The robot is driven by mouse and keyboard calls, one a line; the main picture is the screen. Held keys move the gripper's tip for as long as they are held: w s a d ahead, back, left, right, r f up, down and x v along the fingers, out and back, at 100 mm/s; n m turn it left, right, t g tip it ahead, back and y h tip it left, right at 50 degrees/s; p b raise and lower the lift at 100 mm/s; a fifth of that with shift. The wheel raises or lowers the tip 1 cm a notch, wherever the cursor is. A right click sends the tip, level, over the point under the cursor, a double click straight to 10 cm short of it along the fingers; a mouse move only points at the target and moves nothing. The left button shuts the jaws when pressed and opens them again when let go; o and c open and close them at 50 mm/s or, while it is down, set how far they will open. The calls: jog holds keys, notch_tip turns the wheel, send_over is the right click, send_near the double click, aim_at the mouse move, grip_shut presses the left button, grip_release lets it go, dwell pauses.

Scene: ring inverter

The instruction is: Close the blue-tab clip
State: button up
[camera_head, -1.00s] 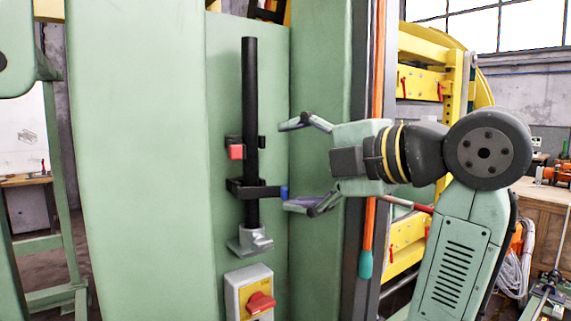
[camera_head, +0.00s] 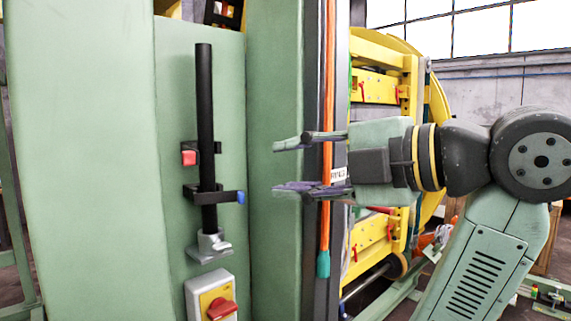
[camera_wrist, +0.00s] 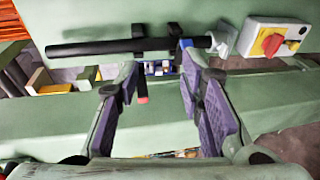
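The blue-tab clip (camera_head: 226,195) is a black bracket low on an upright black pole (camera_head: 205,120). Its blue tab (camera_head: 240,197) points right, towards my gripper. I cannot tell if the clip is latched around the pole. The other clip, higher up, has a red tab (camera_head: 188,158) on the pole's left. My gripper (camera_head: 277,167) is open and empty, to the right of the clips and apart from them. In the wrist view the pole (camera_wrist: 100,48) lies across the picture beyond my gripper (camera_wrist: 158,66), and the blue tab (camera_wrist: 186,43) shows near the right finger.
The pole stands in a grey metal foot (camera_head: 211,245) in a recess of a green frame. A box with a red rotary switch (camera_head: 221,308) sits below. A green upright (camera_head: 275,230) and an orange pipe (camera_head: 326,215) are near my gripper.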

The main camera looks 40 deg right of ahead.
jog(key=shift+f+v, duration=0.2)
jog(key=shift+v, duration=1)
jog(key=shift+a, duration=0.1)
